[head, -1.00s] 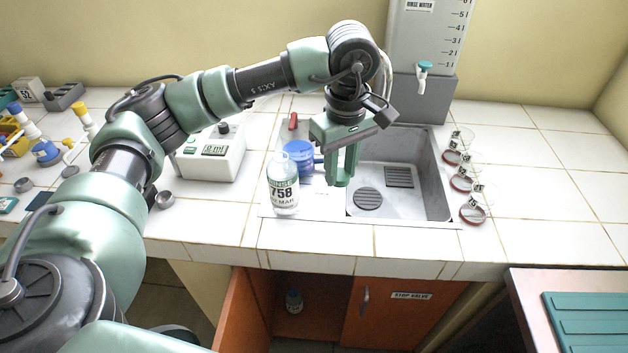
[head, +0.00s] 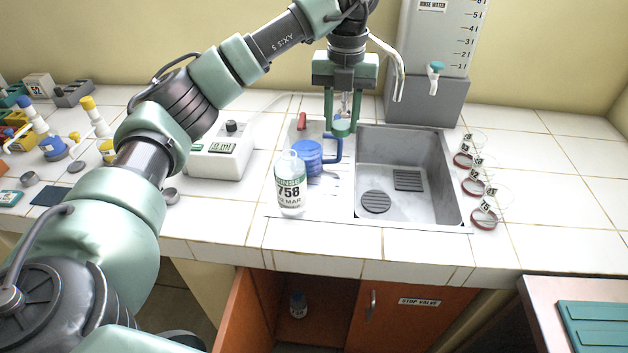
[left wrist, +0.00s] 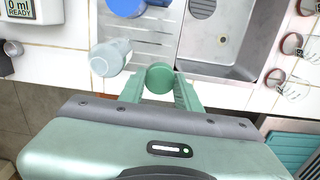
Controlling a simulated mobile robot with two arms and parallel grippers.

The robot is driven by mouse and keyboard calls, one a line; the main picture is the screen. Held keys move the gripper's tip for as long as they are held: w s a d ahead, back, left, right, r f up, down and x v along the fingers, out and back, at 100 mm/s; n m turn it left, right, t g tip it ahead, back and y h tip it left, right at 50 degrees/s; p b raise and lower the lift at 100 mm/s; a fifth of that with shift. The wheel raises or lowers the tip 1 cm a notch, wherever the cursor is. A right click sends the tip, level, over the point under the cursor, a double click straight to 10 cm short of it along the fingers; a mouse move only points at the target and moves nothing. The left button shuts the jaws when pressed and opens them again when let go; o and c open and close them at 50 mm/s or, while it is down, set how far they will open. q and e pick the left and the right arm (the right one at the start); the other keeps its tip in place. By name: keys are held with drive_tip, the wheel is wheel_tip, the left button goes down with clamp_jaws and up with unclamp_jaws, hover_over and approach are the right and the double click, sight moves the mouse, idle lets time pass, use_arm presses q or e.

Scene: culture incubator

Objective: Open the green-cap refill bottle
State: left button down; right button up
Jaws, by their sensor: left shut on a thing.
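My right gripper is not in view.
A blue jug (head: 306,158) stands just behind the bottle. The empty sink (head: 392,180) lies to the right, with several red-rimmed dishes (head: 484,217) beyond it. A white device (head: 218,156) is to the left. A grey rinse water tank (head: 428,95) stands behind the sink.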

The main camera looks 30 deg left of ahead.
use_arm(q)
drive_tip(key=shift+s+r+n+p, duration=0.1)
drive_tip(key=shift+r+n+p, duration=0.05)
drive_tip(key=shift+n+p, duration=0.15)
drive_tip(key=s+p, duration=0.2)
drive_tip(key=n, duration=0.1)
hover_over(334, 207)
wheel_tip(334, 207, down, 15)
drive_tip(key=shift+s+r+b, duration=0.1)
drive_tip(key=shift+b, duration=0.2)
wheel_tip(334, 207, down, 5)
drive_tip(key=shift+d+f+p, duration=0.1)
drive_tip(key=shift+f+p, duration=0.05)
drive_tip(key=shift+p, duration=0.2)
